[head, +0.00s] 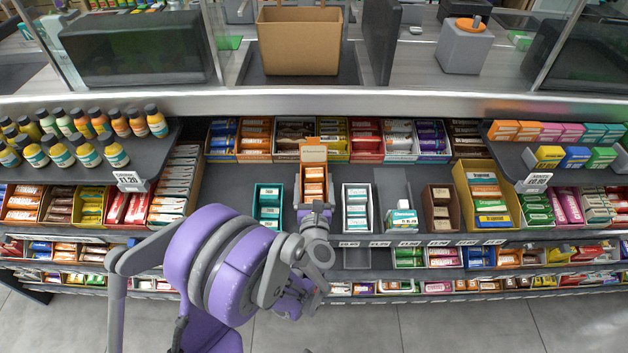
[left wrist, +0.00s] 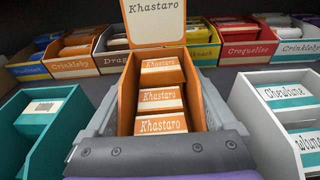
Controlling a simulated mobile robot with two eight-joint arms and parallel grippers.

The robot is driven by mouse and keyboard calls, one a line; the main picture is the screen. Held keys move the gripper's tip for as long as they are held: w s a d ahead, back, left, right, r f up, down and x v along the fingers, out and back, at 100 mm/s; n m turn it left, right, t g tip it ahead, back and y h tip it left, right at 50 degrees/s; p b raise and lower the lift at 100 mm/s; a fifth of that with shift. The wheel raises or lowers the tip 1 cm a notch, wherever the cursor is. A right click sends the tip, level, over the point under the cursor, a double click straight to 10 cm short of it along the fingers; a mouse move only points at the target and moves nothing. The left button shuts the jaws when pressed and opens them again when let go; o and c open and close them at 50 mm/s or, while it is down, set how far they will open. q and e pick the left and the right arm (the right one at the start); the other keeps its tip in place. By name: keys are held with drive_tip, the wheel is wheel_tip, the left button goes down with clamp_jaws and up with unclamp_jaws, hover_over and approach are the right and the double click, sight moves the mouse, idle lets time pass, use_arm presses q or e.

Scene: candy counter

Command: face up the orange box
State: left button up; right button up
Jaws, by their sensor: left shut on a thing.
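The orange box (head: 313,153) stands on the middle of the dark shelf, with a raised card at its back. In the left wrist view the orange box (left wrist: 128,92) faces me, its card and several bars inside reading "Khastaro". My left gripper (head: 315,208) is at the front end of the box. In the left wrist view the grey fingers of my left gripper (left wrist: 160,110) lie along both sides of the box, shut on it. The lower front of the box is hidden behind the gripper. My right gripper is not in view.
A teal box (head: 268,206) stands left of the orange box and a white box (head: 356,208) right of it, both close by. Further right are a brown box (head: 441,208) and a large yellow box (head: 463,190). A row of candy boxes lines the back. Bare shelf (head: 385,174) shows between.

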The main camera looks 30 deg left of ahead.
use_arm(q)
drive_tip(key=shift+f+b+v, duration=0.25)
drive_tip(key=shift+b+v, duration=0.1)
drive_tip(key=shift+v, duration=0.75)
drive_tip(key=o, duration=0.9)
drive_tip(key=shift+s, duration=0.1)
drive_tip(key=shift+b+v, duration=0.75)
drive_tip(key=shift+v, duration=2.65)
